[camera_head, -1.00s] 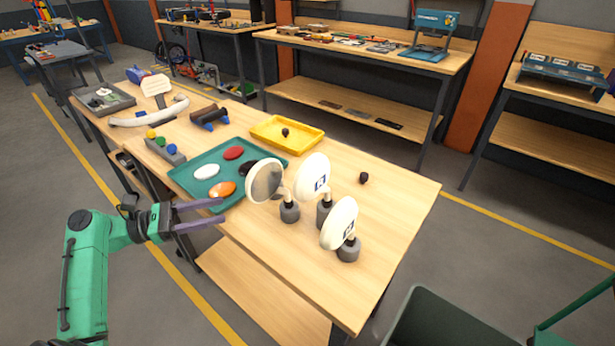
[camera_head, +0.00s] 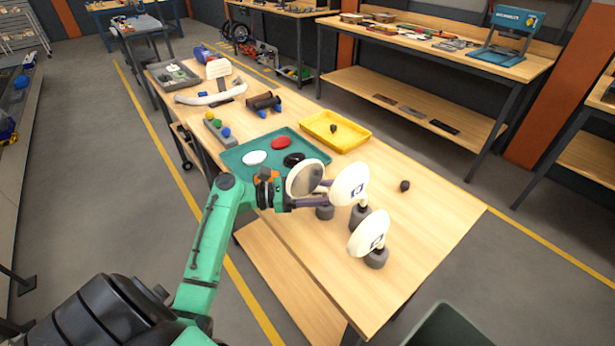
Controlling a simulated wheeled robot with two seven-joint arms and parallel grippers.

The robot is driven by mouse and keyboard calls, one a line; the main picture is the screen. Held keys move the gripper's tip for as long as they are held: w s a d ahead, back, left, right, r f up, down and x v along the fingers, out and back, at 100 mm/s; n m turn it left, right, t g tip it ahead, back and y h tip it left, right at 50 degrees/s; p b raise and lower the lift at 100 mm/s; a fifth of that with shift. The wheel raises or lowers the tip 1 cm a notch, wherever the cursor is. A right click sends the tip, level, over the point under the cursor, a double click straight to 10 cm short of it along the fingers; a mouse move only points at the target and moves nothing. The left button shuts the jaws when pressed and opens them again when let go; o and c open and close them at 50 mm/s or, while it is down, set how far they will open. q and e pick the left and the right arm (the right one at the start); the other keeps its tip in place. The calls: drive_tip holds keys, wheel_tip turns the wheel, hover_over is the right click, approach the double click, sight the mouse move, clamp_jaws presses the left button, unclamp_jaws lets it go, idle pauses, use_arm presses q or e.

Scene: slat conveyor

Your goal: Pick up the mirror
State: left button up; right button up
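Three round white mirrors on grey bases stand at the near end of the wooden table. The left one (camera_head: 305,179) shows its grey reflective face; the middle one (camera_head: 349,184) and the right one (camera_head: 368,233) show white backs with a small label. My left gripper (camera_head: 328,194) is at the left mirror, below and behind its disc, just above its base (camera_head: 325,212). Its purple fingers look apart, one on each side of the stem. The disc hides part of them, so contact is unclear. My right gripper is out of view.
A green tray (camera_head: 233,162) with coloured ovals lies left of the mirrors, partly behind my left gripper. A yellow tray (camera_head: 351,146) stands behind. A small dark knob (camera_head: 404,186) lies right of the mirrors. The table's near right end is clear.

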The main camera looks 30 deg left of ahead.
use_arm(q)
clamp_jaws()
